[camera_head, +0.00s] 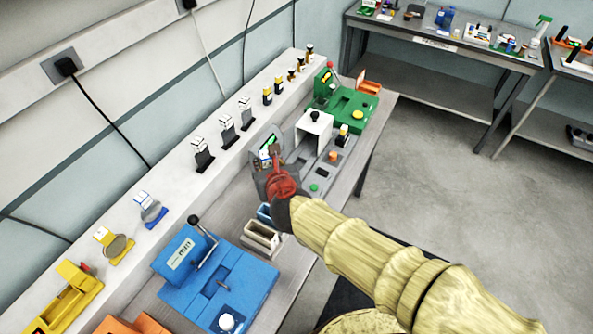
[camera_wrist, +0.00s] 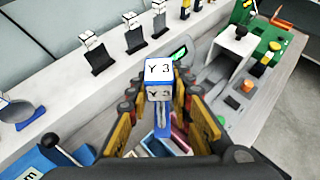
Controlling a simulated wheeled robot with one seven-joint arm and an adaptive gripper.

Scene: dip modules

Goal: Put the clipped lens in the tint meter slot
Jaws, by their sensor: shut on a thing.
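My gripper (camera_head: 274,170) is shut on a blue clip (camera_wrist: 161,82) whose white faces read "Y 3". In the wrist view the clip stands upright between the two fingers, with a blue stem below it. I cannot make out its lens. In the head view my gripper hides most of the held piece. The likely tint meter is the grey station with a white hood (camera_head: 314,126), a green-lit display and buttons. Its hood also shows in the wrist view (camera_wrist: 234,44), right of and beyond my gripper. The held clip is apart from it. I cannot make out the slot.
A blue machine (camera_head: 217,284) stands front left and a green one (camera_head: 346,112) at the far end. Small open bins (camera_head: 262,238) sit near my gripper. A ledge (camera_head: 178,188) along the wall holds several clips in stands. Floor lies right of the bench.

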